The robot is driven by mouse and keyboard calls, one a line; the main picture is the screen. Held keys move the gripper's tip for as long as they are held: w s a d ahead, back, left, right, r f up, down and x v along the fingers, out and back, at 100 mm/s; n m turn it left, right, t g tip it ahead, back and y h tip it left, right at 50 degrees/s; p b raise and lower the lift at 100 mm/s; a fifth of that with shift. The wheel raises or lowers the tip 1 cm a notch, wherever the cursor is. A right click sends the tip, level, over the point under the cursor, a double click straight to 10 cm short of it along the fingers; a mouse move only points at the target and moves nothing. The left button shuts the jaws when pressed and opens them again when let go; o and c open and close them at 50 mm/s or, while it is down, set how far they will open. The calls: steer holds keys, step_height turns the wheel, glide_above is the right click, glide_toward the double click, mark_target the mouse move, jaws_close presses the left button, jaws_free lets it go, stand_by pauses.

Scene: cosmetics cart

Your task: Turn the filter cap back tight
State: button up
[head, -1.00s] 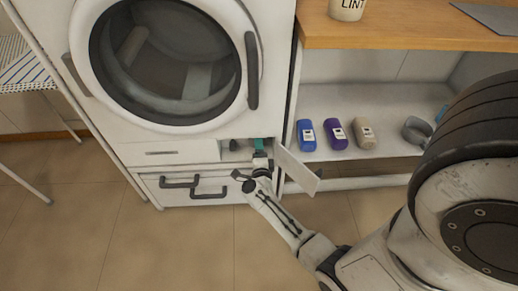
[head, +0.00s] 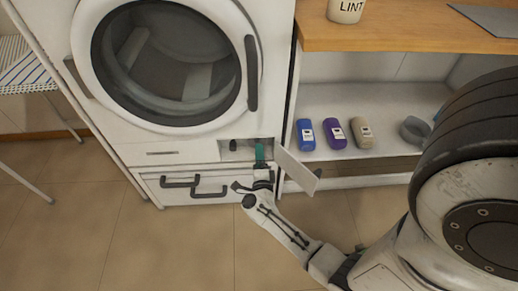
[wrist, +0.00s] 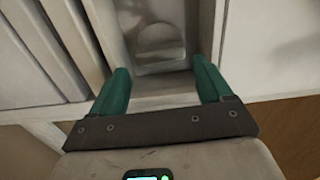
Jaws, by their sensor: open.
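The filter compartment (head: 246,145) is an open recess low on the right of the white washing machine. A small dark knob-like piece, probably the filter cap (head: 233,146), shows in its left part. My gripper (head: 260,152) is at the right of the compartment mouth, apart from the dark piece. In the wrist view my gripper (wrist: 160,72) is open, its two green fingers spread with nothing between them. Beyond them is a pale recess with a rounded, shiny grey shape (wrist: 160,42); I cannot tell whether it is the cap.
The compartment's flap (head: 297,170) stands open just right of my gripper. A drawer with dark handles (head: 196,187) lies below. The floor in front is clear.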

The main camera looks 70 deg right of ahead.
steer(key=v, duration=0.6)
steer(key=shift+p, duration=0.45)
steer(key=shift+a, duration=0.1)
